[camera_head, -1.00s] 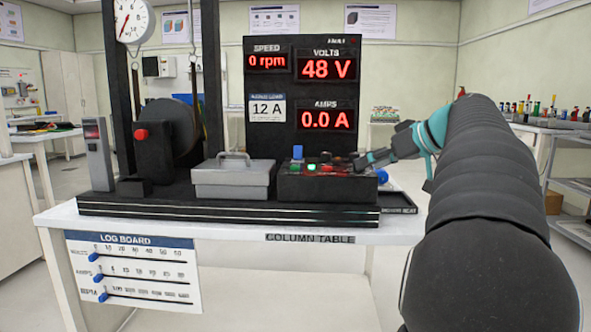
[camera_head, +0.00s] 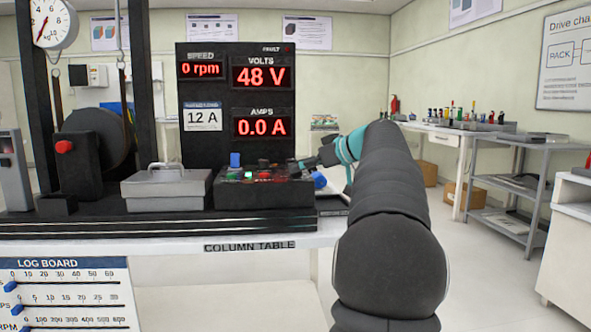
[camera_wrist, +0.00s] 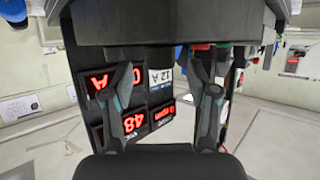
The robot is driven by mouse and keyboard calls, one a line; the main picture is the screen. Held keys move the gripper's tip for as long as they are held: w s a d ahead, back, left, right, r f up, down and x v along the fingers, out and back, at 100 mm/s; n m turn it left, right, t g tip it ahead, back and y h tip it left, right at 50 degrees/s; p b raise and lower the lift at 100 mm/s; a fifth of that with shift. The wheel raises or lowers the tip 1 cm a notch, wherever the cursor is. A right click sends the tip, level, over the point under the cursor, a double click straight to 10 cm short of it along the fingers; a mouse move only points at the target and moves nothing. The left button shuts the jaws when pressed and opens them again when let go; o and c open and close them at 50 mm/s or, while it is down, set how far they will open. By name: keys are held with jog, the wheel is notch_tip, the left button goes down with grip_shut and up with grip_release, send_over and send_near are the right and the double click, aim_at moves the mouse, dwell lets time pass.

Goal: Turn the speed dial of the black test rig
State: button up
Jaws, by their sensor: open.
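The black test rig (camera_head: 110,224) stands on the column table. Its control box (camera_head: 264,195) carries a blue cylinder (camera_head: 235,160), a lit green button and red parts on top. A blue round knob (camera_head: 319,180) shows at its right side. I cannot tell which one is the speed dial; no label is readable. My gripper (camera_head: 302,163) is at the right end of the box top, small and partly merged with dark parts. In the wrist view, which is upside down, its fingers (camera_wrist: 155,82) are apart with nothing between them, near the box. Contact cannot be told.
The display panel (camera_head: 236,120) behind the box reads 0 rpm, 48 V and 0.0 A. A grey lidded case (camera_head: 166,190) stands left of the box. A red button (camera_head: 64,147) is on the motor stand.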

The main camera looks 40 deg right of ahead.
jog(key=shift+x, duration=1.55)
grip_shut()
jog(key=shift+b, duration=0.35)
